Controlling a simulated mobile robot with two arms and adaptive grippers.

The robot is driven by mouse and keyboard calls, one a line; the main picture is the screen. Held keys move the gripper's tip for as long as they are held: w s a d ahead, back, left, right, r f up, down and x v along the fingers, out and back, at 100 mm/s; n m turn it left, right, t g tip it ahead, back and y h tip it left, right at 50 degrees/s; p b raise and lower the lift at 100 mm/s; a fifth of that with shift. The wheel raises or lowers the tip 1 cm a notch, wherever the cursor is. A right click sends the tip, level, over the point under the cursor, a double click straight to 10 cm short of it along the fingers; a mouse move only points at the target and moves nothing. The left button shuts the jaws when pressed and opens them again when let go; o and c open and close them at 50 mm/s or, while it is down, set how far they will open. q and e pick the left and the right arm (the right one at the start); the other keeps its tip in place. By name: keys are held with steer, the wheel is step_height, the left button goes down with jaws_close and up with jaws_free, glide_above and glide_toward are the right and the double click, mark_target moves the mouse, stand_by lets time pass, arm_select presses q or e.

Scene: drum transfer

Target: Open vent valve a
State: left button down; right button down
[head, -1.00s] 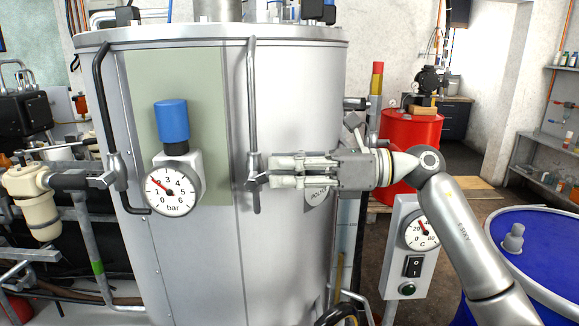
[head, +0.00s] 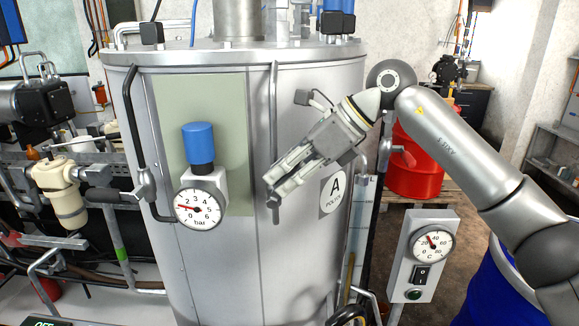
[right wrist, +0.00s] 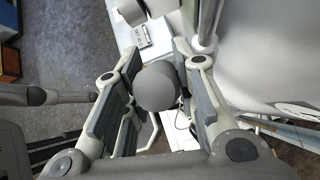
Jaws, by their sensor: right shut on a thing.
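Tank A (head: 320,262) is the big silver vessel in the head view, with a round white "A" label (head: 334,189). My right gripper (head: 274,184) reaches in from the right, tilted down to the left, at the lower part of the thin upright pipe on the tank front. It is shut on the handle of vent valve a, which its fingers mostly hide in the head view. In the right wrist view a grey round knob (right wrist: 156,87) sits between the two finger pads of my right gripper (right wrist: 150,95).
A pressure gauge (head: 201,208) under a blue cap (head: 199,143) is left of the gripper. A similar valve handle (head: 145,186) is on a dark pipe further left. A control box (head: 421,255) and a red drum (head: 415,165) stand right of the tank.

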steer(key=shift+a, duration=0.15)
stand_by(0.4)
steer(key=c, duration=1.2)
jaws_free()
steer(key=shift+o, duration=0.2)
steer(key=w+v, duration=0.1)
steer(key=v, duration=1.1)
steer(key=shift+s+a+r, duration=0.2)
steer(key=shift+s, duration=0.25)
